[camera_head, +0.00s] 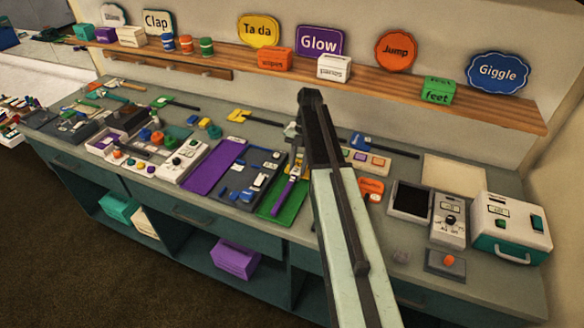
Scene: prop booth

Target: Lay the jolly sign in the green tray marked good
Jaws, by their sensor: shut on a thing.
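A green tray (268,208) lies on the bench just left of my arm, partly hidden by it; I cannot read a mark on it. My gripper (294,168) is low over the tray, partly hidden by my arm, and seems shut on a narrow purple and pale thing (284,193). This thing slants over the tray; whether it touches is unclear. I cannot read any "jolly" lettering on it. A small orange sign (372,186) with unreadable lettering lies right of my arm.
A purple tray (214,167) and a dark tray of small parts (236,192) lie left of the green one. A dark screen (410,202) and a teal-white case (510,229) stand right. A wooden shelf (390,84) with several word signs, including Giggle (498,73), runs above the bench.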

